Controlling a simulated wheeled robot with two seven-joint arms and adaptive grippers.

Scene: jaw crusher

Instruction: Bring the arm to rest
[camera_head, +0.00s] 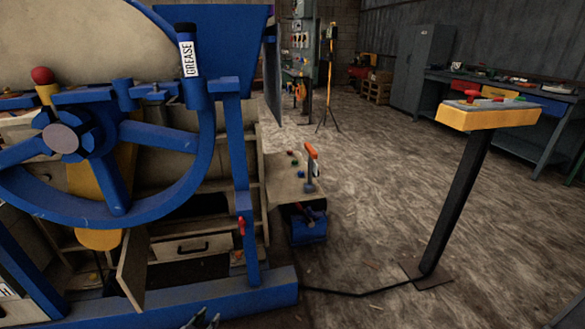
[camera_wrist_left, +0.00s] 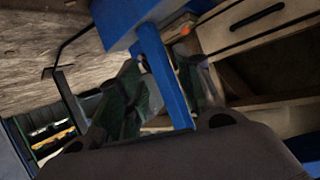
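The tips of my left gripper (camera_head: 203,319) show at the bottom edge of the head view, in front of the blue base beam of the jaw crusher (camera_head: 235,292). In the left wrist view the two fingers of my left gripper (camera_wrist_left: 166,85) stand apart, with nothing seen held. A blue post (camera_wrist_left: 166,80) of the machine frame shows in the gap between them; I cannot tell whether they touch it. Most of the left arm is hidden below the head view. My right gripper is in neither view.
A large blue wheel (camera_head: 112,190) and a grease tube (camera_head: 188,55) are on the crusher. An open wooden door (camera_head: 133,268) hangs low beside a drawer (camera_head: 190,249). A yellow control panel (camera_head: 488,115) stands on a black post at right. The floor between is mostly clear, with a cable.

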